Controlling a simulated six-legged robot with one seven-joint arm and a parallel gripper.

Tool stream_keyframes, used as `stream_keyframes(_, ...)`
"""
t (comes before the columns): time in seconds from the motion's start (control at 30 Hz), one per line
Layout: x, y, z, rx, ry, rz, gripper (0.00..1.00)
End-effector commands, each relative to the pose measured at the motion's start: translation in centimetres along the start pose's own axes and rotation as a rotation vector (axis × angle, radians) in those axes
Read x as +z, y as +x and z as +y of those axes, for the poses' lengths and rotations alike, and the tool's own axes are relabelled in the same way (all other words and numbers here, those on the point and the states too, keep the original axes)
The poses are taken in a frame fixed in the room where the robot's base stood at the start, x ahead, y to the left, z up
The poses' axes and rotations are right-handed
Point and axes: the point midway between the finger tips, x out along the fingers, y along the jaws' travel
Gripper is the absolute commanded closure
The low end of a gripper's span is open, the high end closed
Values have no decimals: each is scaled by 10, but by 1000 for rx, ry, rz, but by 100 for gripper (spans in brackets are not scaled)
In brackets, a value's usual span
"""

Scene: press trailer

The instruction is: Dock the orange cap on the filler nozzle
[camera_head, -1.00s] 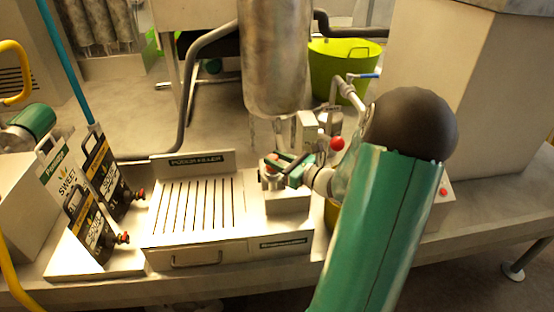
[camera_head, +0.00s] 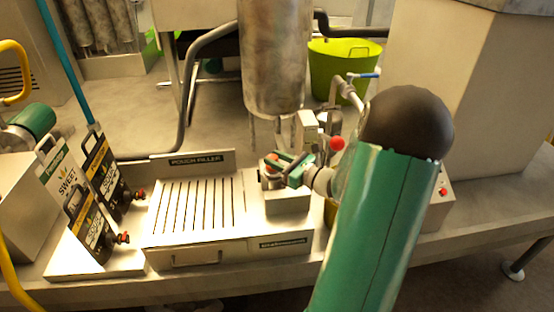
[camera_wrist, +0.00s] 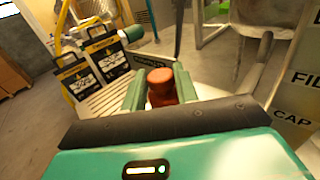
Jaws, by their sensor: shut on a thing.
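The orange cap (camera_wrist: 160,86) shows in the wrist view as a red-orange round piece between my green fingers. My gripper (camera_wrist: 160,92) is shut on it. In the head view my gripper (camera_head: 284,169) is just above a small metal block (camera_head: 287,202) at the right end of the pouch filler (camera_head: 198,208). A bit of red-orange (camera_head: 271,158) shows at the fingertips there. I cannot tell whether the cap touches the block. I cannot clearly make out the filler nozzle; metal fittings (camera_head: 308,128) stand below the tank, behind my gripper.
A steel tank (camera_head: 273,60) hangs behind the filler. A red knob (camera_head: 337,143) is close to my wrist. Black pouches (camera_head: 100,176) with red-and-black spouts stand at the left. A lime-green tub (camera_head: 340,72) is behind. The filler's slotted top is clear.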

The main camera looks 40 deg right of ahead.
Motion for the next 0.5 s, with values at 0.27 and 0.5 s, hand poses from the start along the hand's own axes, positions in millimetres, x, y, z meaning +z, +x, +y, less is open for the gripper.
stream_keyframes(0.27,-5,0,0,0,1,-1,96)
stream_keyframes(0.5,-9,0,0,0,1,-1,96)
